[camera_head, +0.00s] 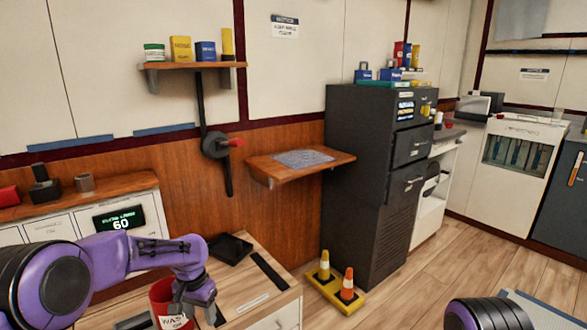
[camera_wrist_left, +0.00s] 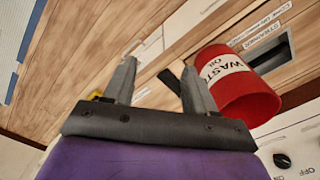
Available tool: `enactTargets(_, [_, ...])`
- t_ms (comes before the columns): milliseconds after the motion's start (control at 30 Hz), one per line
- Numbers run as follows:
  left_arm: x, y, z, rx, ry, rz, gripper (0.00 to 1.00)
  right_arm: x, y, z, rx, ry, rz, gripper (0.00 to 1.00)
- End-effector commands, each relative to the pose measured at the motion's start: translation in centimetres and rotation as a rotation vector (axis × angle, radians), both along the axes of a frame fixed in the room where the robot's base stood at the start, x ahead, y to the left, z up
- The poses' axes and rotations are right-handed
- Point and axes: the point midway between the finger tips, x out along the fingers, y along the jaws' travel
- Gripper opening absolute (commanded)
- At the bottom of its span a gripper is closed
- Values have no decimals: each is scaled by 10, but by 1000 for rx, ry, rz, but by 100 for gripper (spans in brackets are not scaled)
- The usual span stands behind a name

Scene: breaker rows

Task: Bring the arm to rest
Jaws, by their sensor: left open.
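My purple left arm (camera_head: 140,255) reaches in from the left, low over the wooden counter. Its left gripper (camera_head: 195,300) is at the right side of a red waste-oil can (camera_head: 166,308), partly covering it. In the left wrist view the gripper (camera_wrist_left: 160,75) is open, with nothing between its fingers. The red can (camera_wrist_left: 245,95) is beside the right finger, outside the jaws; I cannot tell whether they touch. A part of my right arm (camera_head: 490,314) shows at the bottom right; its gripper is not visible.
A black tray (camera_head: 230,247) lies on the counter (camera_head: 262,298) beyond the gripper. A control panel reading 60 (camera_head: 120,222) stands behind my left arm. A wall lever with a red knob (camera_head: 236,143) is above. Cones stand on a yellow base (camera_head: 325,293) on the floor.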

Motion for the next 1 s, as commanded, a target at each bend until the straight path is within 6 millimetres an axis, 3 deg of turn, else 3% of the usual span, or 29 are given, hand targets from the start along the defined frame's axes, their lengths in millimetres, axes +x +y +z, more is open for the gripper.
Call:
enactTargets(367, [31,-21,-9,-108,-212,125,56,1,0,0,0,-1,0,100])
enactTargets(567, [31,-29,-33,-179,-338,247,56,0,0,0,-1,-1,0,100])
enactTargets(667, [20,-31,-57,-210,-400,329,56,0,0,0,0,0,0,100])
enactTargets(767, [-8,-28,-92,-229,-465,444,56,0,0,0,0,0,0,100])
enactTargets(833, [-42,-19,-122,-223,-512,544,56,0,0,0,0,0,0,100])
enactTargets(900, [-88,-5,-149,-194,-550,645,56,0,0,0,0,0,0,100])
enactTargets(1000, [-156,16,-173,-129,-585,754,56,0,0,0,0,0,0,100])
